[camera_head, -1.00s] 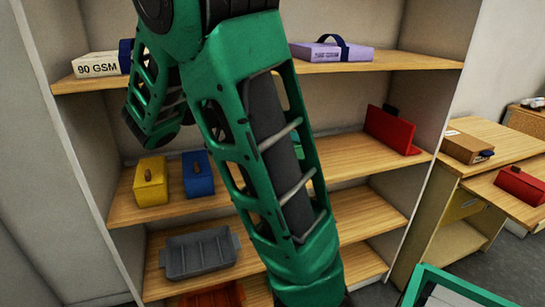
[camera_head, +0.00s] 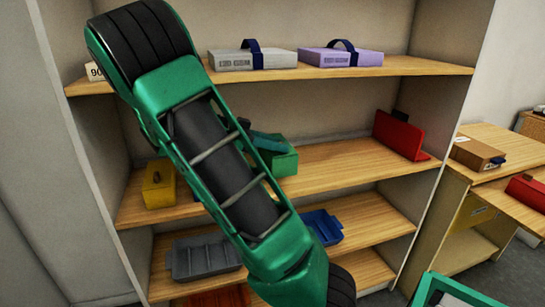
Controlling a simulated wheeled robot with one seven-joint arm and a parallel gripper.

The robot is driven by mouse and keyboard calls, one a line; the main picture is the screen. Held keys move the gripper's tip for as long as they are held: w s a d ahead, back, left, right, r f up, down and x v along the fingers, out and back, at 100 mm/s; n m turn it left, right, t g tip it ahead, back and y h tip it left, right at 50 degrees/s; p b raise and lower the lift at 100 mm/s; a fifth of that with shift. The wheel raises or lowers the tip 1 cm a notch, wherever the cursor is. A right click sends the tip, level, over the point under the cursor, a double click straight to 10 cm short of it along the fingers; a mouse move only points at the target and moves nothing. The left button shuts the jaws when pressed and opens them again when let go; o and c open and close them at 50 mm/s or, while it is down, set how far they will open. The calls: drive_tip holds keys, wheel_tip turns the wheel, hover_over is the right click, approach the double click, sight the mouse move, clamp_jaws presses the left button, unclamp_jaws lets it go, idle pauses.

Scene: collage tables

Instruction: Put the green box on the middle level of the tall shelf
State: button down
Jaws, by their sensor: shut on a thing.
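The green box (camera_head: 283,161) shows partly behind my arm, in front of the middle board (camera_head: 345,162) of the tall shelf. A darker teal part shows at its top. My arm's forearm crosses the picture and hides the box's left side. I cannot tell whether the box rests on the board or hangs above it. My gripper is hidden behind the arm, so its hold on the box cannot be seen.
A yellow box (camera_head: 159,186) stands left and a red angled piece (camera_head: 399,134) right on the middle level, with bare board right of the green box. Grey (camera_head: 240,60) and purple (camera_head: 340,57) boxes sit above. Grey (camera_head: 202,259) and blue (camera_head: 321,229) trays sit below.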

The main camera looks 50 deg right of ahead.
sight(269, 156)
drive_tip(key=shift+f, duration=1.95)
drive_tip(key=shift+s+f, duration=0.1)
drive_tip(key=shift+f, duration=0.5)
drive_tip(key=c, duration=1.4)
unclamp_jaws()
drive_tip(key=shift+c, duration=0.2)
drive_tip(key=shift+r, duration=0.25)
drive_tip(key=v, duration=1.2)
drive_tip(key=shift+r, duration=0.4)
